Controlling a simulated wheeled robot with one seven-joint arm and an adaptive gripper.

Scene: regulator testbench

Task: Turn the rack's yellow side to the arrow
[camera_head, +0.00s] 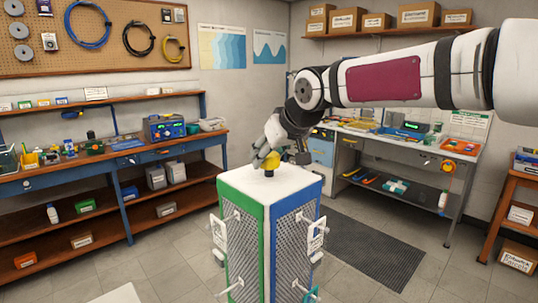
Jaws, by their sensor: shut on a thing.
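The rack (244,183) is an upright four-sided pillar with a white top. The panel facing left has a green frame (256,245) and the panel facing right has a blue frame (294,208); both hold grey mesh with hooks. No yellow side shows; the far sides are hidden. I cannot make out an arrow.
White tags (316,237) and small items hang from the hooks and stick out beside the rack. A blue-framed workbench (120,160) stands left, another bench (420,148) behind right. A dark floor mat (370,250) lies right of the rack. Floor around it is mostly clear.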

